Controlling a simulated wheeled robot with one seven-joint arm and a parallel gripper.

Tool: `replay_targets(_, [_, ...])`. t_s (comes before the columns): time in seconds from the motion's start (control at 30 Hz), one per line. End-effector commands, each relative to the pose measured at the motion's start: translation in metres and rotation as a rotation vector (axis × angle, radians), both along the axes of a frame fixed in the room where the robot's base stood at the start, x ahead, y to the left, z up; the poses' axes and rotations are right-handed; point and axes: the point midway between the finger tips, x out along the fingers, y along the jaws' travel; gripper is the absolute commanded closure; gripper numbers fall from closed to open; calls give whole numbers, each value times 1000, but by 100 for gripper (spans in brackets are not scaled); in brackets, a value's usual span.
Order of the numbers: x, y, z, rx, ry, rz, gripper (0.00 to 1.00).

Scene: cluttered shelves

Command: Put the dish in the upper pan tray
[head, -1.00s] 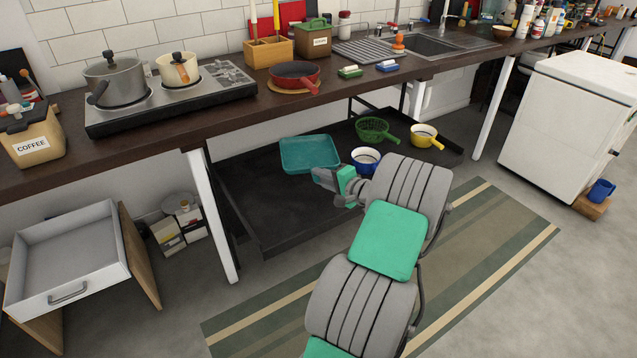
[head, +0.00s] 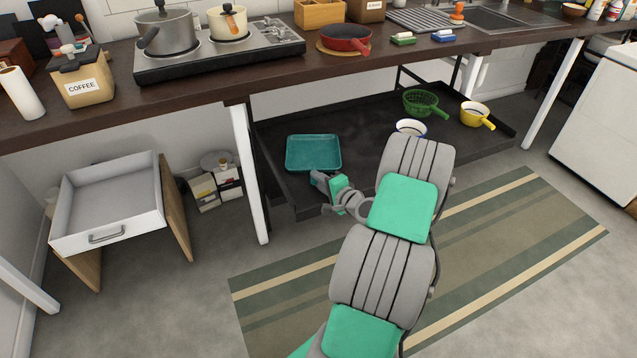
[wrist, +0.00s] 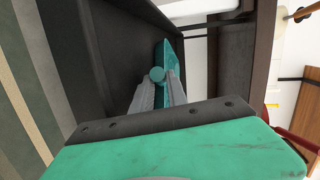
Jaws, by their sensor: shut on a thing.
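The dish (head: 313,153) is a teal rectangular dish with a raised rim. In the head view its open side faces me, over the left part of the black pan tray (head: 375,115) under the counter. My gripper (head: 318,180) is at the dish's near edge, shut on it. The wrist view shows the dish (wrist: 171,58) nearly edge-on between the two fingertips (wrist: 160,85), with a small round teal end facing the camera. I cannot tell whether the dish's far side touches the tray.
A blue-and-white pan (head: 411,127), a green colander (head: 422,102) and a yellow pan (head: 474,113) stand on the tray's right part. The counter (head: 225,90) overhangs it, and a white leg (head: 250,175) stands at its left. An open drawer (head: 108,200) is farther left.

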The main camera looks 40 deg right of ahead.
Motion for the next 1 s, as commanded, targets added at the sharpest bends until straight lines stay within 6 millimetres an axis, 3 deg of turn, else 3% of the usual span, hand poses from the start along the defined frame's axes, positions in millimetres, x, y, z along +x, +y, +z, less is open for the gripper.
replay_targets(0.17, [1, -1, 1, -2, -4, 0, 100])
replay_targets(0.2, [0, 0, 0, 0, 0, 0, 78])
replay_targets(0.27, [0, 0, 0, 0, 0, 0, 73])
replay_targets(0.57, [-2, 0, 2, 1, 0, -1, 72])
replay_targets(0.67, [-14, -1, 6, 0, 1, -4, 72])
replay_targets(1.0, [-94, 7, 28, 2, -1, -7, 72])
